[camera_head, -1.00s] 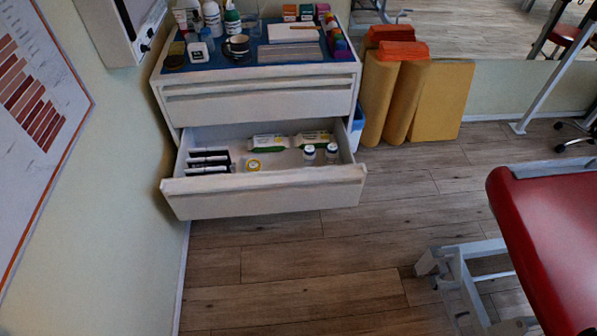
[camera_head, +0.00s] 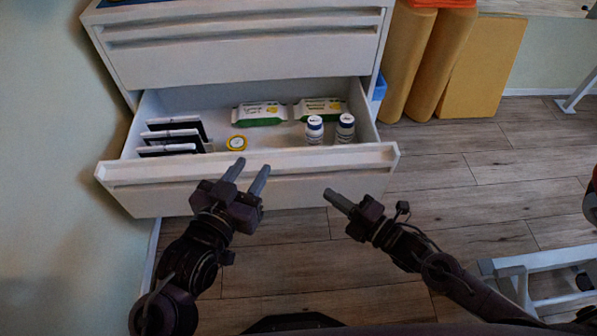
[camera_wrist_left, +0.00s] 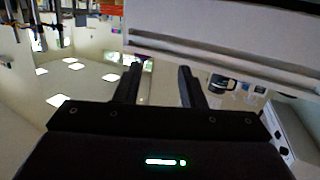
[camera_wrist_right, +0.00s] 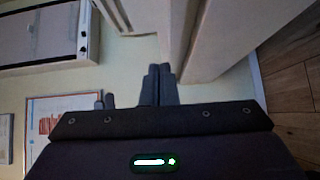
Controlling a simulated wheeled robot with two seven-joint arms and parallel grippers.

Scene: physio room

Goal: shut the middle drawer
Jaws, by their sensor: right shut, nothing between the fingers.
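The open drawer (camera_head: 330,175) is a white one below the closed top drawer (camera_head: 250,60) of the white cabinet, pulled well out toward me. I take it as the middle drawer; what is under it is hidden. My left gripper (camera_head: 248,174) is open and empty, its fingertips overlapping the drawer front in the head view; I cannot tell if they touch. Its spread fingers also show in the left wrist view (camera_wrist_left: 158,84). My right gripper (camera_head: 333,195) is shut and empty, by the lower right part of the drawer front. Its closed fingers show in the right wrist view (camera_wrist_right: 158,84).
The wall (camera_head: 50,110) is close on the left. Yellow foam pieces (camera_head: 484,70) stand right of the cabinet.

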